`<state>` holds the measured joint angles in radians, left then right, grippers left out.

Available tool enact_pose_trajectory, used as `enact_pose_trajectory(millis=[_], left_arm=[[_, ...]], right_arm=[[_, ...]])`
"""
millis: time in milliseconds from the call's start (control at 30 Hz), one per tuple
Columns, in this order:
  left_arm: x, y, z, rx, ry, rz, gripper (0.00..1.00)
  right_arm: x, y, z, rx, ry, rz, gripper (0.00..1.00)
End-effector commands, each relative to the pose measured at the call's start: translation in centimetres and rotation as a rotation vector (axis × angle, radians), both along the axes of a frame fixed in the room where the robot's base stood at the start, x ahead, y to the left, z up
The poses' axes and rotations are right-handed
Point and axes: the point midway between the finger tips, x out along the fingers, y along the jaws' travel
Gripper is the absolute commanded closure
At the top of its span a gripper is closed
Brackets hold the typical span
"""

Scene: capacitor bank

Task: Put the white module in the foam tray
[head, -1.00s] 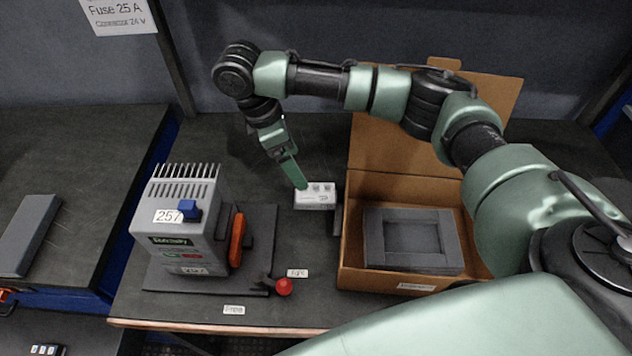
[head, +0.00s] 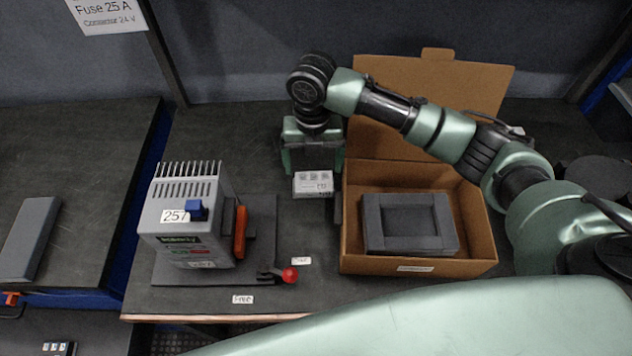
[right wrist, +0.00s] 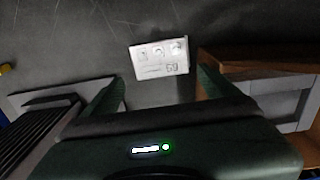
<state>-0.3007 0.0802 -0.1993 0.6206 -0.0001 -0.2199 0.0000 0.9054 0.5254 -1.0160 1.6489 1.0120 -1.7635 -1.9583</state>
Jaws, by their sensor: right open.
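The white module (head: 313,185) stands on the dark bench, left of the cardboard box; it also shows in the right wrist view (right wrist: 160,58). My right gripper (head: 312,172) is open, its two fingers apart on either side of the module's back part in the head view. In the right wrist view the module lies ahead of and between the fingertips (right wrist: 157,85); I cannot tell whether they touch it. The grey foam tray (head: 375,222) with an empty rectangular recess sits inside the open box (head: 420,267). My left gripper is not in view.
A grey device labelled 257 (head: 190,225) with a blue block and orange handle stands on a plate at left. A red knob (head: 290,275) is at the plate's front corner. A flat grey bar (head: 30,238) lies on the left bench. The box's lid (head: 440,100) stands raised behind it.

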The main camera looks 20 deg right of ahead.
Motion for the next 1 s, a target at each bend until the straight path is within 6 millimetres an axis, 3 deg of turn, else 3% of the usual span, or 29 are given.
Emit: enact_pose_trajectory(millis=[600, 900, 1000], left_arm=[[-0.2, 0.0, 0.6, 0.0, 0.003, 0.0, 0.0], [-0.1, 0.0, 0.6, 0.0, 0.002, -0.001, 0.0], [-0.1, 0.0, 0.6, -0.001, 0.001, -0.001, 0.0]], right_arm=[[0.2, -0.3, -7.3, -0.003, 0.002, -0.003, 0.11], [0.3, -0.3, -7.8, -0.001, -0.001, -0.002, 0.11], [0.3, -0.3, -7.8, -0.001, -0.001, -0.002, 0.36]])
